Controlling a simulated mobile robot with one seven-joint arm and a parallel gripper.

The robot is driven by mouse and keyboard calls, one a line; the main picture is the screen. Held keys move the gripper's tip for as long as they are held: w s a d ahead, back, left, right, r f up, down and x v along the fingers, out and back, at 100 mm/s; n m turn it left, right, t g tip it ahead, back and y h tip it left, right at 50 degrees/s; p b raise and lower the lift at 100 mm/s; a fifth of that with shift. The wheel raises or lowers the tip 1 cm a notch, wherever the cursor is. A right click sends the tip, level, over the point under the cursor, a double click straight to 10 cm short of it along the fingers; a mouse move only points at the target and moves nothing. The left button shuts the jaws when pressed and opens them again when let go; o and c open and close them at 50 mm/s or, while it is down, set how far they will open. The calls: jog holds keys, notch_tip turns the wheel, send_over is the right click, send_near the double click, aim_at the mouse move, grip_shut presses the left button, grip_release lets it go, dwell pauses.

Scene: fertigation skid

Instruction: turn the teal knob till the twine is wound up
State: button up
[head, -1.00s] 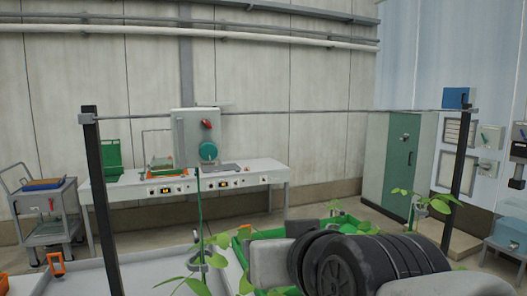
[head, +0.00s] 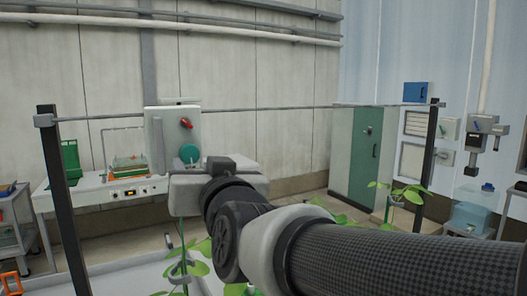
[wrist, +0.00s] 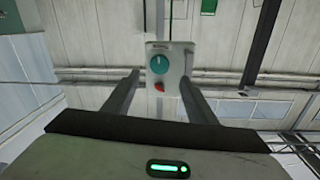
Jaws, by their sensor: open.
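The teal knob (head: 189,153) is on the front of a pale upright box (head: 160,130) at the back bench, below a red switch (head: 186,123). My arm covers the area just below and right of it. In the wrist view the teal knob (wrist: 159,64) shows with a light pointer line, the red switch (wrist: 159,87) below it in the picture. My gripper (wrist: 158,85) has its two fingers apart and empty. The knob appears between them but well beyond the tips, not touched. The twine cannot be made out clearly; a thin green line (head: 182,232) rises by a plant.
A rod (head: 270,107) runs between two dark posts (head: 62,190), across the view before the bench. Green plants (head: 190,268) stand low below it. A green-doored cabinet (head: 355,155) stands at the back right, and a cart (head: 12,225) at the left.

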aim_at(190, 156)
jog(key=p+x, duration=0.1)
jog(key=x, duration=0.8)
jog(key=shift+w+a+p, duration=0.15)
jog(key=shift+w+p, duration=0.15)
jog(key=shift+w, duration=0.05)
jog(key=shift+c, duration=0.6)
jog(key=c, duration=0.9)
jog(key=shift+c, duration=0.2)
